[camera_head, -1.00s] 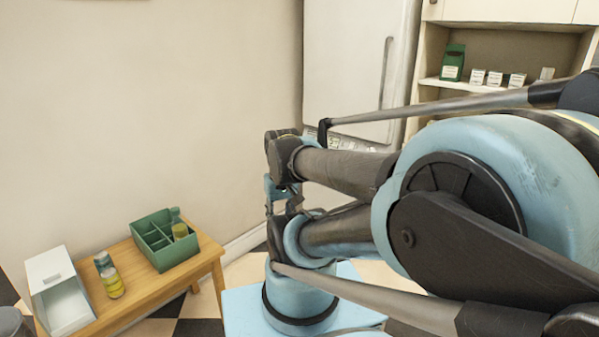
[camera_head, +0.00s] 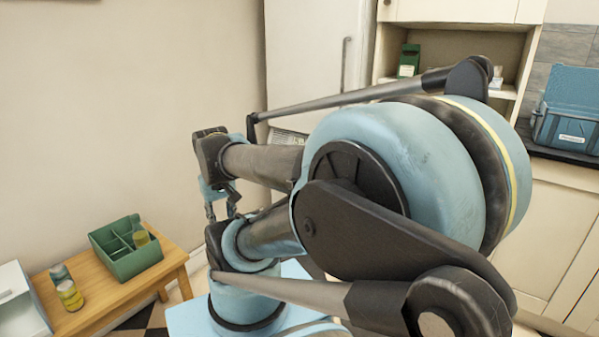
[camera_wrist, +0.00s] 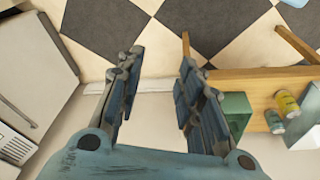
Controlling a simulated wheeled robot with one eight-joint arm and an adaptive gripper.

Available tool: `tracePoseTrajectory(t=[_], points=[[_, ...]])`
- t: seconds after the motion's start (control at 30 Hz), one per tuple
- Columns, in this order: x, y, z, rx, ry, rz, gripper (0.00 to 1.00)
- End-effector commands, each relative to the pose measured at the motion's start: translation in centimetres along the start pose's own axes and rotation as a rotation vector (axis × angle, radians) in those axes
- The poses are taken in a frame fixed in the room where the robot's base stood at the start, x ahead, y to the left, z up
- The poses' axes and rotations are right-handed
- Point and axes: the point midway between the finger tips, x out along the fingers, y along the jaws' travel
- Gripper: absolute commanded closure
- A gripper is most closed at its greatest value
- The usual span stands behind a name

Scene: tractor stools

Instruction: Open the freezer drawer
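The tall white fridge-freezer (camera_head: 305,60) stands against the wall in the head view, with a long vertical handle (camera_head: 344,65) on its right side. My arm hides its lower part, so I cannot make out the freezer drawer there. In the wrist view a pale appliance body, apparently the fridge (camera_wrist: 35,55), lies at the left, with a slatted grille at the lower left. My gripper (camera_wrist: 162,65) is open and empty, its two blue fingers apart over the floor, right of that body. In the head view my gripper (camera_head: 220,205) is small and partly hidden by my arm.
A shelf unit stands right of the fridge. A blue case (camera_head: 568,110) sits on the right counter. Checkered floor (camera_wrist: 225,25) is clear beyond the gripper.

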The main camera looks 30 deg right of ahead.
Motion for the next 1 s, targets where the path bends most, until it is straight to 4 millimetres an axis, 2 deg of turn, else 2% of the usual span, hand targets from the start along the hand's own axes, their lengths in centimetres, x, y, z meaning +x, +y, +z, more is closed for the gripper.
tracePoseTrajectory(t=[0.23, 0.5, 0.77, 1.0], points=[[-1.1, 3.6, -6.1, -0.012, 0.042, 0.119, 0.66], [-1.3, 8.1, -12.8, -0.031, 0.082, 0.254, 0.66], [-0.7, 12.6, -19.2, -0.055, 0.113, 0.383, 0.66], [0.7, 16.9, -24.7, -0.085, 0.134, 0.502, 0.66]])
